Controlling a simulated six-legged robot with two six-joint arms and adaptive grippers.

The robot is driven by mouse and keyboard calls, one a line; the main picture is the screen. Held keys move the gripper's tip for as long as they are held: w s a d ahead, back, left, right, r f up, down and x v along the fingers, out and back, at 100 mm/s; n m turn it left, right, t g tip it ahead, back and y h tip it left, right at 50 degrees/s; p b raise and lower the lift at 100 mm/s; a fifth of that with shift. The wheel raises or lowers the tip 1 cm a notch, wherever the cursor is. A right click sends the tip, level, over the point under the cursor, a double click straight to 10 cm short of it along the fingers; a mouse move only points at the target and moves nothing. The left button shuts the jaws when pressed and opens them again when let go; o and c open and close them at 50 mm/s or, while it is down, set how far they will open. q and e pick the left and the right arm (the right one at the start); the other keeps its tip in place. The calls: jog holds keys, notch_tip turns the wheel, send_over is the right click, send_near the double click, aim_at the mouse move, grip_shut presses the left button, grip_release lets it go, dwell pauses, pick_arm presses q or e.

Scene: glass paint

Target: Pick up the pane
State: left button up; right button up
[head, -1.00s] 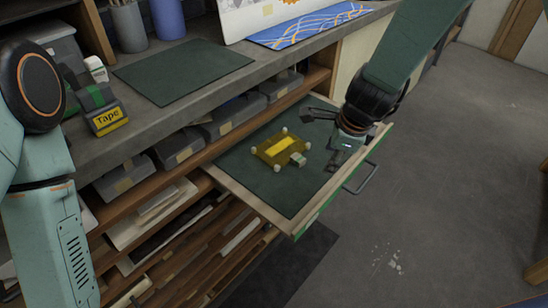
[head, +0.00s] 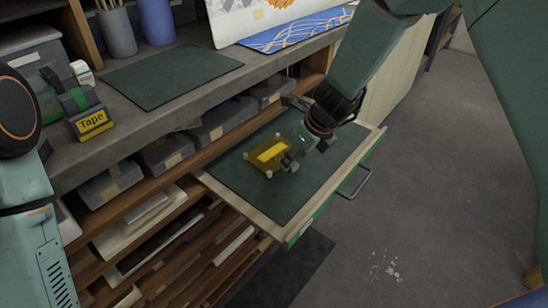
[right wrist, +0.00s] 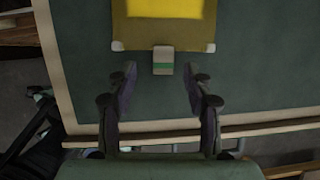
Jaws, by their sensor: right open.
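The pane (head: 270,153) is a flat amber-yellow piece with pale corner pads and a small grey-and-green tab on one side. It lies on the dark green mat in the pulled-out drawer (head: 240,208). It also shows at the top of the right wrist view (right wrist: 165,30), with its tab (right wrist: 163,62) pointing towards my fingers. My right gripper (right wrist: 161,85) is open, its two fingers either side of the line of the tab and just short of it. In the head view the right gripper (head: 298,150) is over the drawer beside the pane. My left gripper is out of view.
A workbench (head: 190,103) runs above the drawer, with a green mat (head: 172,75), a tape dispenser (head: 88,117) and cups on it. Grey bins (head: 165,152) sit on the shelf beneath. The drawer's green front has a handle (head: 357,185). Open floor lies to the right.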

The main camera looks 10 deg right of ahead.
aim_at(294, 164)
jog(key=shift+w+d+f+b, duration=0.1)
jog(key=shift+w+f+b, duration=0.15)
jog(key=shift+f, duration=0.5)
jog(key=shift+w+f+b, duration=0.15)
jog(key=shift+w+f, duration=0.1)
jog(key=shift+f, duration=0.45)
jog(key=shift+a+r, duration=0.1)
jog(key=shift+a, duration=0.15)
jog(key=shift+c, duration=0.9)
jog(key=shift+s+d, duration=0.1)
jog(key=shift+d, duration=0.1)
jog(key=c, duration=0.3)
jog(key=shift+a, duration=0.15)
jog(key=c, duration=0.5)
grip_shut()
